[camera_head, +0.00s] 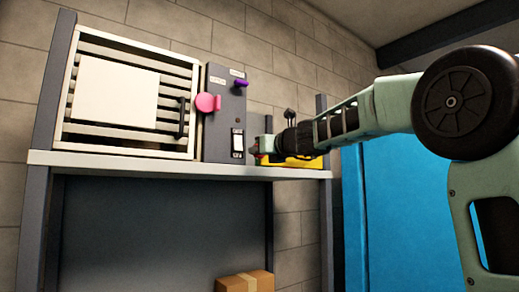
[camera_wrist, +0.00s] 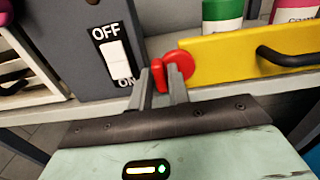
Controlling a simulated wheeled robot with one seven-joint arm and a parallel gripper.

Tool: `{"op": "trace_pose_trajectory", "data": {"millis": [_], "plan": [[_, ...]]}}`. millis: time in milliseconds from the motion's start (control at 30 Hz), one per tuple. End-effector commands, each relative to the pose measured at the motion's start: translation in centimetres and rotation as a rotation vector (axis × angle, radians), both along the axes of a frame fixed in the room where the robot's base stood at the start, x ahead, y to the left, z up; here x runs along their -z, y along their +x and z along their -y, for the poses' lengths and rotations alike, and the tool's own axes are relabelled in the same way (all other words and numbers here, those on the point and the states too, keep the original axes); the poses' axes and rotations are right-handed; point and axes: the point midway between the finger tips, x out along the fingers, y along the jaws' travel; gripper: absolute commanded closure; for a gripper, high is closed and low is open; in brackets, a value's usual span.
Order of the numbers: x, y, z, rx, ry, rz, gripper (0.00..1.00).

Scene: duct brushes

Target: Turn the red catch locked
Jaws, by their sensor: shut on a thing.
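The red catch (camera_wrist: 180,66) is a round disc with a raised grip, at the left end of a yellow front panel (camera_wrist: 240,55) with a black handle (camera_wrist: 290,56). My gripper (camera_wrist: 160,78) is shut on the catch's raised grip, which stands roughly upright between the two grey fingers in the wrist view. The fingers hide part of the catch, and I cannot tell whether it is locked. In the head view my gripper (camera_head: 265,148) reaches in from the right at the shelf's right end, beside the yellow panel (camera_head: 304,162).
A grey control box (camera_wrist: 85,45) with a white OFF/ON rocker switch (camera_wrist: 116,58) stands close left of my gripper. In the head view it carries a pink knob (camera_head: 207,103) and a purple knob (camera_head: 241,81). Green (camera_wrist: 222,12) and pink bottles (camera_wrist: 294,10) stand behind the panel.

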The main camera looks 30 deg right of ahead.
Motion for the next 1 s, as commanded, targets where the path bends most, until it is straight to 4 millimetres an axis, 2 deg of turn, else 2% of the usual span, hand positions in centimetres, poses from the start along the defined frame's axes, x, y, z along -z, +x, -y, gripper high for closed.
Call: {"op": "trace_pose_trajectory", "data": {"millis": [667, 700, 733, 1000], "plan": [[0.31, 0.05, 0.03, 0.0, 0.058, -0.007, 1.0], [0.32, 0.05, 0.02, 0.0, 0.058, -0.007, 0.74], [0.31, 0.05, 0.03, 0.0, 0.058, -0.007, 0.66], [0.13, -0.01, 0.02, 0.0, 0.057, -0.004, 0.66]]}}
